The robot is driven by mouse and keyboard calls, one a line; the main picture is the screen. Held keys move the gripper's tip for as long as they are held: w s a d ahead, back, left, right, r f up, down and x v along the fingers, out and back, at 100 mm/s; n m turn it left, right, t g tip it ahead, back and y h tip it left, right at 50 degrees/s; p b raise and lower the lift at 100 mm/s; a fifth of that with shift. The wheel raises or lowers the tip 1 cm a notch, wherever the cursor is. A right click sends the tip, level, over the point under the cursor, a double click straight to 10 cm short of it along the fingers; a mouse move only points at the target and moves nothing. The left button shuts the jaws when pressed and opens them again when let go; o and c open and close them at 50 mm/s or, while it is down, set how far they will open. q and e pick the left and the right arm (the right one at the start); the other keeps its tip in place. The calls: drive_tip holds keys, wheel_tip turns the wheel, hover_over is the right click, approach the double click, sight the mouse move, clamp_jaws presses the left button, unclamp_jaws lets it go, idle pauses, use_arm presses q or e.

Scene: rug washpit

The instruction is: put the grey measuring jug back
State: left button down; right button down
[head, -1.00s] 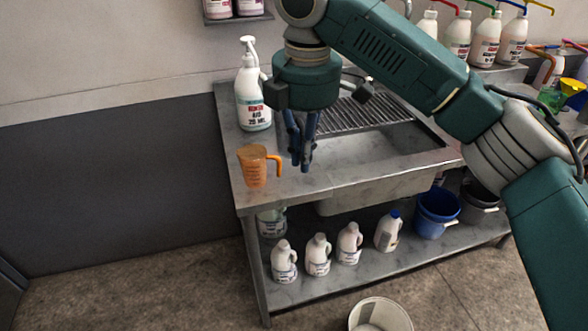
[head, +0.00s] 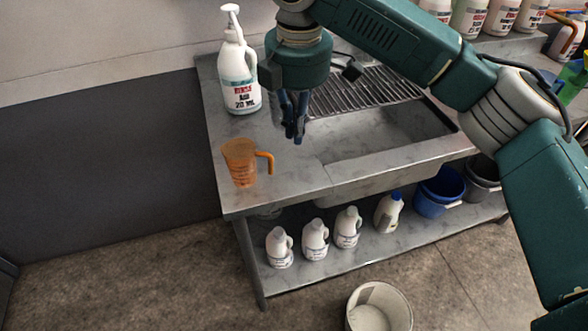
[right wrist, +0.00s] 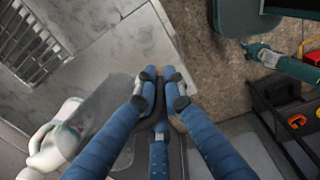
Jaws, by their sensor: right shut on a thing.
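My right gripper (head: 293,138) hangs above the metal counter, left of the sink, with its blue fingers closed. In the right wrist view the closed fingertips (right wrist: 160,80) are together, and a translucent grey shape beside them looks like the grey measuring jug (right wrist: 100,103). The fingers hide much of it, and it hardly shows in the head view. An orange measuring jug (head: 240,164) stands upright on the counter near its left front corner, apart from my gripper. My left gripper is not in view.
A large white pump bottle (head: 238,80) stands at the counter's back left. The sink (head: 385,135) and drain grid (head: 362,92) lie to the right. The lower shelf holds several white jugs (head: 315,240) and a blue bucket (head: 438,190). A white bucket (head: 380,305) stands on the floor.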

drive_tip(key=p, duration=0.1)
hover_over(296, 188)
wheel_tip(296, 188, down, 10)
drive_tip(key=shift+s+f, duration=0.1)
drive_tip(key=shift+f, duration=0.1)
drive_tip(key=shift+s+f, duration=0.2)
drive_tip(key=shift+f, duration=0.6)
wheel_tip(296, 188, down, 4)
drive_tip(key=shift+w+r+p, duration=0.15)
drive_tip(key=shift+r+p, duration=0.05)
drive_tip(key=shift+p, duration=0.2)
drive_tip(key=c, duration=1.8)
unclamp_jaws()
drive_tip(key=shift+f, duration=0.1)
drive_tip(key=shift+c, duration=0.2)
wheel_tip(296, 188, up, 12)
drive_tip(key=b, duration=0.2)
drive_tip(key=shift+s, duration=0.4)
